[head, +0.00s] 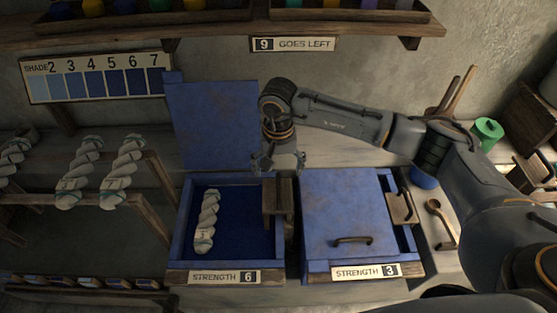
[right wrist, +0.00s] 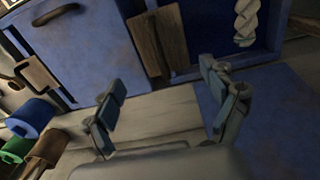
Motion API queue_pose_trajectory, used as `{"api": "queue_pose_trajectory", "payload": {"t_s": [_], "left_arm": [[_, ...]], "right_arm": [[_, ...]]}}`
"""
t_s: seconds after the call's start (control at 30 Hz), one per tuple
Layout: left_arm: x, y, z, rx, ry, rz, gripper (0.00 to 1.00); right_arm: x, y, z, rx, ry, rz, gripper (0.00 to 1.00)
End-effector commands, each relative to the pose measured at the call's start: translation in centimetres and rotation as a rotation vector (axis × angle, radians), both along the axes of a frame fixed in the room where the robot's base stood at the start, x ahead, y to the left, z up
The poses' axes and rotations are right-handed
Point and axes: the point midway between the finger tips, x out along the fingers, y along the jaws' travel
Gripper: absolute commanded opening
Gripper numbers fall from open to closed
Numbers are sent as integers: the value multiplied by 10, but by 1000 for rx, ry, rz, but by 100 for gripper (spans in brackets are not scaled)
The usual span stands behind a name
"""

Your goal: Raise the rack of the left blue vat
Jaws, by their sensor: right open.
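The left blue vat (head: 180,240) stands open, its lid (head: 212,125) tilted up behind it, with a "STRENGTH 6" plate on its front. A pale twisted skein (head: 207,222) lies inside against dark blue; it also shows in the right wrist view (right wrist: 246,22). A wooden upright piece (head: 280,208), seemingly part of the rack, stands at the vat's right edge. It shows in the right wrist view (right wrist: 158,42). My right gripper (head: 278,163) is open and empty, just behind this piece and apart from it. Its spread fingers show in the right wrist view (right wrist: 168,95). My left gripper is out of view.
The right blue vat (head: 345,215) is closed, labelled "STRENGTH 3", with a handled wooden piece (head: 401,207) at its right.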

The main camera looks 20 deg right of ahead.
Motion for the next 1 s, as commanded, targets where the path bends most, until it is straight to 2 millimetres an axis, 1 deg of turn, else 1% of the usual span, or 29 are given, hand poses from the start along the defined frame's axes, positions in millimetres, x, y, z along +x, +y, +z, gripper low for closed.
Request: {"api": "queue_pose_trajectory", "payload": {"t_s": [0.03, 0.13, 0.3, 0.4, 0.43, 0.5, 0.53, 0.57, 0.9, 1.0], "left_arm": [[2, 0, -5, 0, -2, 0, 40], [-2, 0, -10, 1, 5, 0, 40], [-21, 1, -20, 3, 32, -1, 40], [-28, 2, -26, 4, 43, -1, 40], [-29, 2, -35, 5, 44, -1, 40], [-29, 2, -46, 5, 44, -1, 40], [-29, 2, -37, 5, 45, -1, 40], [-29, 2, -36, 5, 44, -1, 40], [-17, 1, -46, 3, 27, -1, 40], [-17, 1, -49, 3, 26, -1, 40]], "right_arm": [[0, 0, -10, -1, 1, -1, 85], [0, 0, -25, 2, 2, -1, 85], [0, 0, -49, 1, 2, -2, 85], [0, 0, -63, 1, 1, 0, 85], [0, 0, -71, 1, -1, 1, 85], [1, 0, -81, 0, -2, 0, 85], [1, 0, -71, 1, -3, 0, 85], [1, 0, -70, 1, -2, 0, 85], [0, -1, -78, 0, -1, -1, 85], [0, -1, -79, 0, -1, -1, 85]]}}
